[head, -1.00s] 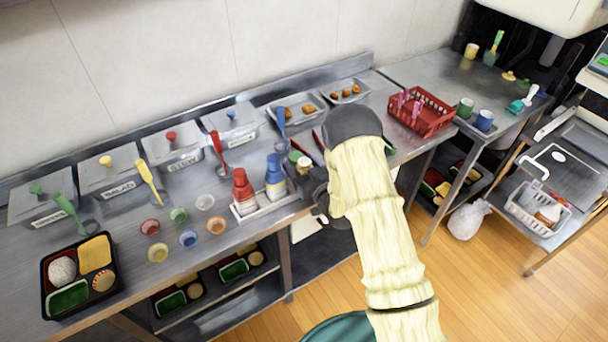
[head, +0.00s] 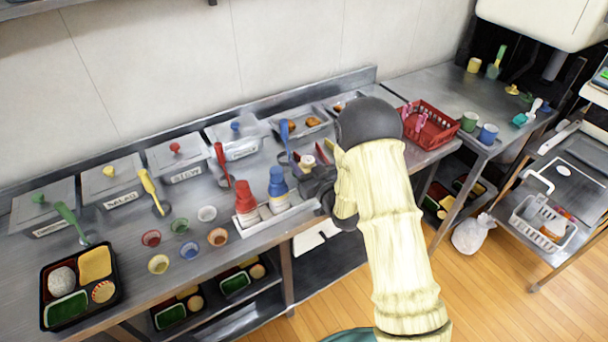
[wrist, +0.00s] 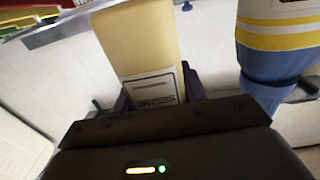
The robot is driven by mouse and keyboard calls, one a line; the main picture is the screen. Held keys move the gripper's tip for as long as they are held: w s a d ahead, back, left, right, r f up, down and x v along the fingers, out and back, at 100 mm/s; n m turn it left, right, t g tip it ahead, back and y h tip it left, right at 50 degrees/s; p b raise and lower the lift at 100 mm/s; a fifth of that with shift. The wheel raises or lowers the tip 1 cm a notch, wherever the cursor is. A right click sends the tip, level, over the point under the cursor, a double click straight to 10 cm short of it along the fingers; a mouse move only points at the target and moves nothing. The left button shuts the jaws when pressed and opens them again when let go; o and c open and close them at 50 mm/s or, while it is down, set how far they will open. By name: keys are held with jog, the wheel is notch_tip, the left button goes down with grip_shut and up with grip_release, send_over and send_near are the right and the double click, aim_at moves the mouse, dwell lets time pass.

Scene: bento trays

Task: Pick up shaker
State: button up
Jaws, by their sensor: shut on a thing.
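The shaker (wrist: 145,45) fills the gap between my fingers in the wrist view, a tan body with a white label. In the head view only its pale cap (head: 307,161) shows clearly above my gripper (head: 318,184); my gripper and wrist hide the rest. My gripper (wrist: 160,100) is shut on it, beside the right end of the white bottle holder. I cannot tell whether its base is clear of the counter.
A blue bottle (head: 277,184) and a red bottle (head: 245,198) stand close to the left of my gripper in a white holder (head: 293,212). The blue bottle also shows at the right of the wrist view (wrist: 275,55). A red basket (head: 437,132) stands to the right.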

aim_at(305, 156)
jog(key=shift+r, duration=2.25)
jog(key=o, duration=0.4)
jog(key=shift+o, duration=0.2)
jog(key=shift+a+f, duration=0.1)
